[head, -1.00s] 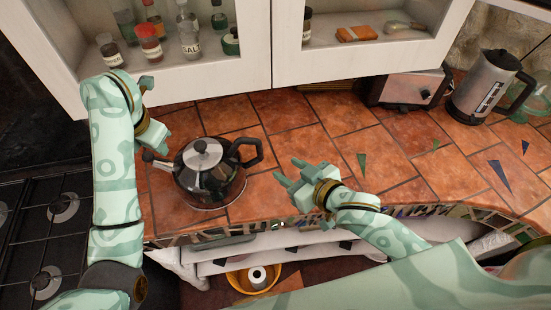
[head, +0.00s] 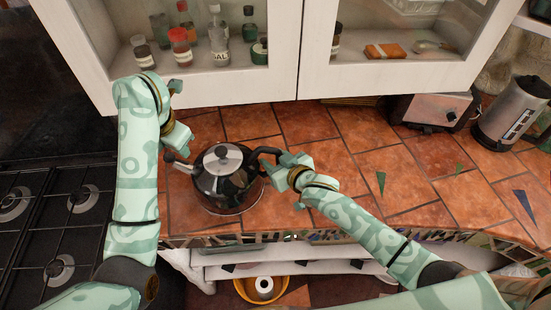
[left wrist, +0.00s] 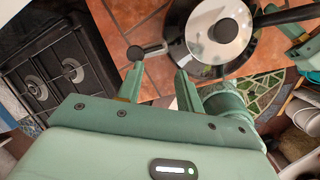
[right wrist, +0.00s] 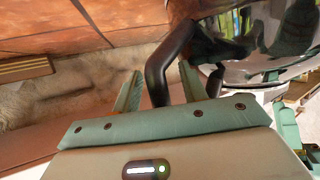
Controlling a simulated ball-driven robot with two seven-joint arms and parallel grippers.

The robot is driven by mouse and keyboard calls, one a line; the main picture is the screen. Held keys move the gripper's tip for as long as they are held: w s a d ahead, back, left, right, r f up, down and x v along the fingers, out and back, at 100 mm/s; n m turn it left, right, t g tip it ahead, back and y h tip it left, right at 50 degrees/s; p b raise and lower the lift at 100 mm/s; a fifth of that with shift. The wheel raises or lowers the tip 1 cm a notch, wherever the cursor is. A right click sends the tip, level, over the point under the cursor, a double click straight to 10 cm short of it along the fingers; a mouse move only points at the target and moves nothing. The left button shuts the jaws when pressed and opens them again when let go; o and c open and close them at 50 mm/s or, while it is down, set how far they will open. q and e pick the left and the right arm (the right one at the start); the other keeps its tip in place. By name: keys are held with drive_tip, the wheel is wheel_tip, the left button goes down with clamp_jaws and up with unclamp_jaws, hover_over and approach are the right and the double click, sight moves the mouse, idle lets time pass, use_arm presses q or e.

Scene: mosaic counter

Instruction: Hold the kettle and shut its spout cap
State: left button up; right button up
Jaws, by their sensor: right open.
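The black kettle (head: 228,187) with a silver lid (head: 222,158) stands upright on the tiled counter, its spout pointing left. The dark spout end with its cap (left wrist: 135,53) lies just beyond my left fingertips in the left wrist view; I cannot tell how far the cap is open. My left gripper (left wrist: 158,80) is open and empty, its fingers apart. My right gripper (right wrist: 160,85) is open, with the black kettle handle (right wrist: 165,65) between its fingers. In the head view, my right gripper (head: 281,170) is at the handle on the kettle's right side.
A black gas hob (head: 50,220) is at the left. A white cabinet (head: 285,60) with jars overhangs the counter's back. A toaster (head: 435,110) and a steel electric kettle (head: 512,115) stand at the back right. The tiles right of my right gripper are mostly clear.

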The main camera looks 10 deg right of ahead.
clamp_jaws()
idle(1.3)
